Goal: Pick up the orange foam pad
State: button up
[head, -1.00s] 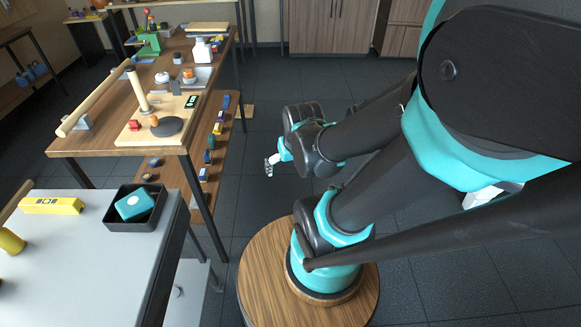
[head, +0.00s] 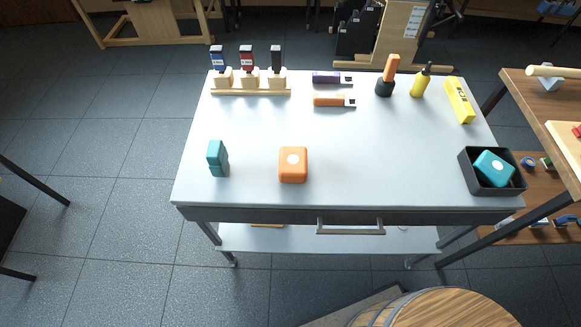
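An orange foam pad (head: 293,165), a rounded block with a white round mark on top, lies near the front edge of the white table (head: 350,150), left of its middle. Nothing touches it or covers it. My gripper is not in the head view now.
A teal block (head: 217,158) stands left of the pad. A black tray (head: 467,172) holding a teal pad (head: 493,168) sits at the right front corner. The table's middle is clear.

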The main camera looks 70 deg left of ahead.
aim_at(293, 163)
jog(key=u, duration=0.45)
jog(key=l+u, duration=0.1)
jog(key=u, duration=0.4)
jog(key=k+u, duration=0.1)
jog(key=u, duration=1.3)
jog(key=k+u, duration=0.1)
jog(key=u, duration=0.35)
jog(key=k+l+u, duration=0.1)
jog(key=k, duration=0.2)
